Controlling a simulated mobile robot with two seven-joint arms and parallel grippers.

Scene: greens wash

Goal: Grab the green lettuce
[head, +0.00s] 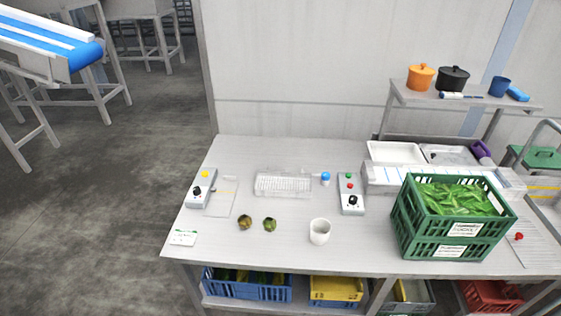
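Two small roundish leafy heads lie side by side on the grey table (215,240), left of its middle. The right one, a green lettuce (270,224), is dark green. The left one, a brownish head (245,222), looks browner. They are a small gap apart. A green crate (405,238) at the table's right holds a heap of bright green produce (455,197); I cannot tell its kind. Neither of my grippers is in view.
A white cup (320,231) stands right of the heads. Control boxes with buttons (201,188) (350,194) flank a clear ribbed tray (283,184). A shelf with pots (420,77) stands behind at right. The table's front left is mostly clear.

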